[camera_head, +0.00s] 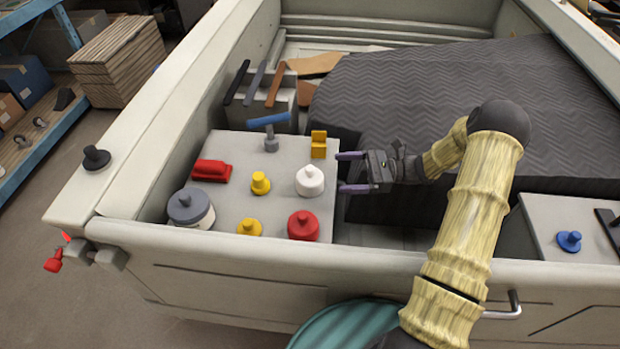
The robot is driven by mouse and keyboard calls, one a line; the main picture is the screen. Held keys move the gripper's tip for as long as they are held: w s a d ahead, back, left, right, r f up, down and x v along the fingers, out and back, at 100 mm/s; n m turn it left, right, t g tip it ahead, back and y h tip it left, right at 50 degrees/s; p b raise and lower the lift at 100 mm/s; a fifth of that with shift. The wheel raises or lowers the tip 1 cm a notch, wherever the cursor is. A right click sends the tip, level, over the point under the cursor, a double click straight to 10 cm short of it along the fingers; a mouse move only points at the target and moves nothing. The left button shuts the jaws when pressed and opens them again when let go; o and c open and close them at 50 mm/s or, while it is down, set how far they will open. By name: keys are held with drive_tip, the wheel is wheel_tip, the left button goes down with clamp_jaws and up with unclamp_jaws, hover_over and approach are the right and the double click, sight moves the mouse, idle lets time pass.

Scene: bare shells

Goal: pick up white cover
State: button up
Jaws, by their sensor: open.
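The white cover (310,181) looks like a small round lid with a knob on top. It stands near the right edge of a light grey panel (228,170). My gripper (352,172) is open and empty just to the right of the white cover. Its two purple fingers point left, one at the level of the knob and one a little nearer the camera. The fingertips appear apart from the cover.
A red cover (303,226) stands just in front, and a yellow block (318,145) stands behind. Two yellow caps, one here (260,183), a grey pot (191,208) and a red piece (211,170) share the panel. A dark quilted mat (450,100) lies to the right.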

sight(316, 175)
drive_tip(key=shift+a, duration=1.55)
drive_tip(key=shift+a, duration=0.1)
drive_tip(key=a+b, duration=0.1)
drive_tip(key=a, duration=0.4)
drive_tip(key=shift+w, duration=0.1)
drive_tip(key=c, duration=1.1)
